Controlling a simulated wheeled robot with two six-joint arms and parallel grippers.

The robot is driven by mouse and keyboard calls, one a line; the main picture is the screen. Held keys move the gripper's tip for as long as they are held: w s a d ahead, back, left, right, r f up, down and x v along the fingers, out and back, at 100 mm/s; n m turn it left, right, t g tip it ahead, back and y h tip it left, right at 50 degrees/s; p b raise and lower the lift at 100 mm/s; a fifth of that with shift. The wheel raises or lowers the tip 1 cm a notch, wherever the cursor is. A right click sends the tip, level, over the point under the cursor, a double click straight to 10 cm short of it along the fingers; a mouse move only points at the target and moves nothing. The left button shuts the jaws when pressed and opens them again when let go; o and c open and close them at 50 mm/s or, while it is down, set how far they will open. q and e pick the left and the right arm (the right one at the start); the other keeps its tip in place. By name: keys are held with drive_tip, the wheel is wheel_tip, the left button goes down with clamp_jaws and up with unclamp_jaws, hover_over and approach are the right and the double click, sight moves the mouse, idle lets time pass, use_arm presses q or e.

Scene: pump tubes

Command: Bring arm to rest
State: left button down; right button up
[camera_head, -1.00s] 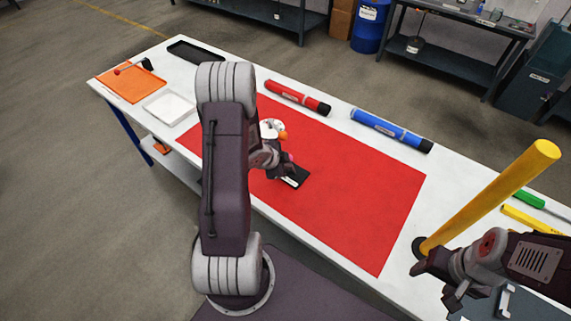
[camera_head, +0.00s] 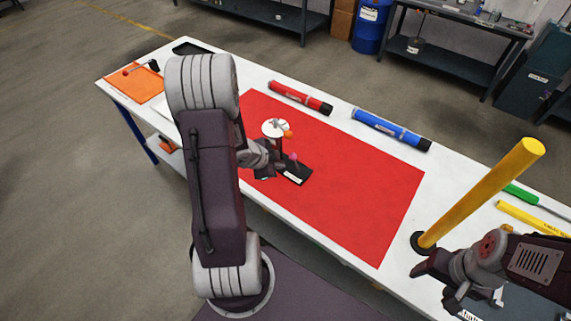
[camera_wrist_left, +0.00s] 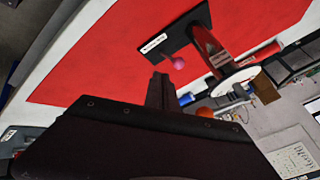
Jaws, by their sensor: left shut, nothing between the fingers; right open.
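My left gripper (camera_head: 268,168) is shut and empty over the red mat (camera_head: 375,205). Its closed fingers (camera_wrist_left: 159,90) also show in the left wrist view. Just to its right is a small stand with a black base (camera_head: 299,174), a white round top (camera_head: 275,126), an orange ball (camera_head: 288,134) and a pink ball (camera_head: 294,157). The stand also shows in the left wrist view (camera_wrist_left: 173,28), apart from the fingers. My right gripper (camera_head: 437,285) is open at the lower right, in front of the foot of a yellow tube (camera_head: 485,192).
A red tube (camera_head: 300,98) and a blue tube (camera_head: 390,129) lie along the table's far edge. Green (camera_head: 521,194) and yellow (camera_head: 530,218) items lie at right. An orange tray (camera_head: 136,85) and a black tray (camera_head: 193,47) are at the far left. The mat's right half is clear.

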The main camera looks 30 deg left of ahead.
use_arm(q)
drive_tip(key=w+d+r, duration=0.2)
drive_tip(key=d+r, duration=0.7)
drive_tip(key=d, duration=0.4)
drive_tip(key=s+f+n+g, duration=0.2)
drive_tip(key=s+n+g, duration=0.1)
drive_tip(key=s+n, duration=0.2)
drive_tip(key=s+d+f+n+g+y, duration=0.1)
drive_tip(key=s+f+n+g, duration=0.1)
drive_tip(key=s+n, duration=0.4)
drive_tip(key=s+g, duration=0.1)
drive_tip(key=s, duration=0.3)
drive_tip(key=shift+s+d, duration=0.2)
drive_tip(key=shift+d, duration=0.05)
